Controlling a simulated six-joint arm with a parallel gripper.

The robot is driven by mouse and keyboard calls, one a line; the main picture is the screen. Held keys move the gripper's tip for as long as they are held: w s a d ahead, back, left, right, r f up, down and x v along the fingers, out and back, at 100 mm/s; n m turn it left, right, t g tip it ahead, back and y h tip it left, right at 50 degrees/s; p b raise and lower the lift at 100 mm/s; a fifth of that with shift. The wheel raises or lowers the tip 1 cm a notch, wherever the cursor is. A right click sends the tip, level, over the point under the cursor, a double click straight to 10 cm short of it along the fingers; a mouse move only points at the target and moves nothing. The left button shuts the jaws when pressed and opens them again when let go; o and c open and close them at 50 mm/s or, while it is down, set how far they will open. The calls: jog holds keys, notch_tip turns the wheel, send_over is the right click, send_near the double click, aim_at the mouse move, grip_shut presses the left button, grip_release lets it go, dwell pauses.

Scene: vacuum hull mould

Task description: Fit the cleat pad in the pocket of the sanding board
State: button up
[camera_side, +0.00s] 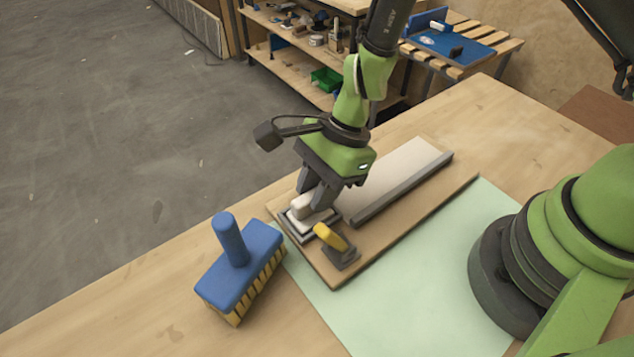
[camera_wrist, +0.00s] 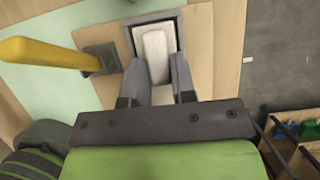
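The sanding board (camera_side: 390,228) is a tan wooden board lying on the bench, with a dark-framed pocket (camera_side: 291,231) at its near left end. The cleat pad (camera_side: 301,204) is a whitish block at this pocket. In the wrist view the cleat pad (camera_wrist: 156,52) lies within the pocket's dark frame (camera_wrist: 132,40). My gripper (camera_side: 315,203) points down over the pocket, its two fingers on either side of the pad. In the wrist view my gripper (camera_wrist: 158,75) appears closed on the pad. The fingers hide part of it, and I cannot tell whether it sits fully down.
A yellow-handled clamp (camera_side: 333,240) stands on the board close beside the pocket. A long white strip with a grey bar (camera_side: 402,188) lies along the board. A blue brush (camera_side: 240,264) rests to the left. The pale green mat (camera_side: 400,300) in front is mostly clear.

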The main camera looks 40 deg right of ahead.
jog(key=o, duration=0.4)
jog(key=shift+r, duration=0.15)
jog(key=v, duration=0.9)
jog(key=shift+d+r, duration=0.2)
jog(key=shift+r, duration=0.1)
jog(key=shift+r, duration=0.1)
jog(key=s+d+r+n+t+h, duration=0.1)
jog(key=s+d+r+n+t, duration=0.2)
jog(key=s+d+r+n, duration=0.2)
jog(key=s+d+r+n+t+h, duration=0.2)
jog(key=s+d+r+n+t, duration=0.2)
jog(key=s+r+n, duration=0.4)
notch_tip(320, 180, up, 4)
jog(key=shift+d+r+n, duration=0.2)
jog(key=shift+d+n, duration=0.3)
jog(key=shift+d, duration=0.15)
